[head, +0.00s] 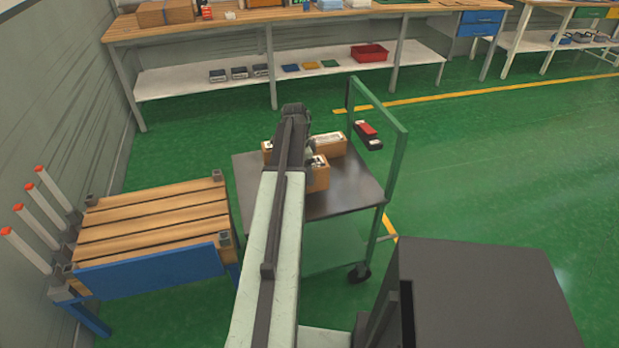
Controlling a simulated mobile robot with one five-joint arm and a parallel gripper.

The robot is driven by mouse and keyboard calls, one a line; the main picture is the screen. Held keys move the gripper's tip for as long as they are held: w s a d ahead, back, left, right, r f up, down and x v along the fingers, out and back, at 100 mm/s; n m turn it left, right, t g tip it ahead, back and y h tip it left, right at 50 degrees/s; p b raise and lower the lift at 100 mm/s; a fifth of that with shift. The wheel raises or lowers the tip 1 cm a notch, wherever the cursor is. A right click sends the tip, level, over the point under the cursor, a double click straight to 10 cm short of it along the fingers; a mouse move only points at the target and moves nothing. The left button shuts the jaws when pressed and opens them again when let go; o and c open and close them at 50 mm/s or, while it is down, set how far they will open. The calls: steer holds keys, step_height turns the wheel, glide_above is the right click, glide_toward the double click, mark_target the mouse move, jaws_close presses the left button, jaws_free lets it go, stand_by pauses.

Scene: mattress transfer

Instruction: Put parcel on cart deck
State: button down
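A cart with a dark grey deck (350,196) and a green handle frame stands near the middle of the head view. A tan parcel (330,144) with a white label shows toward the back of the deck, partly behind my arm. A second tan parcel (319,178), also with a white patch, shows nearer, its left part hidden by my arm. My gripper (310,154) is over the deck, close to the two parcels. Its fingers are small and mostly hidden, so I cannot tell whether they touch or hold the nearer parcel.
A slatted wooden platform (150,226) with a blue front stands left of the cart, with white red-tipped posts (35,240) beside it. A long workbench (230,30) runs along the back.

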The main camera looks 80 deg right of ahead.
steer(key=shift+s+d, duration=0.3)
steer(key=shift+d, duration=0.35)
step_height(320, 180, down, 4)
steer(key=b, duration=0.4)
steer(key=shift+r, duration=0.2)
steer(key=shift+f, duration=0.2)
steer(key=shift+c, duration=1.2)
jaws_free()
steer(key=shift+r, duration=0.1)
steer(key=r+p, duration=0.4)
steer(key=w+r+p, duration=0.1)
steer(key=r+p, duration=0.3)
steer(key=a+r+p, duration=0.1)
steer(key=r+p, duration=0.3)
steer(key=shift+w+r, duration=0.15)
steer(key=shift+w, duration=0.1)
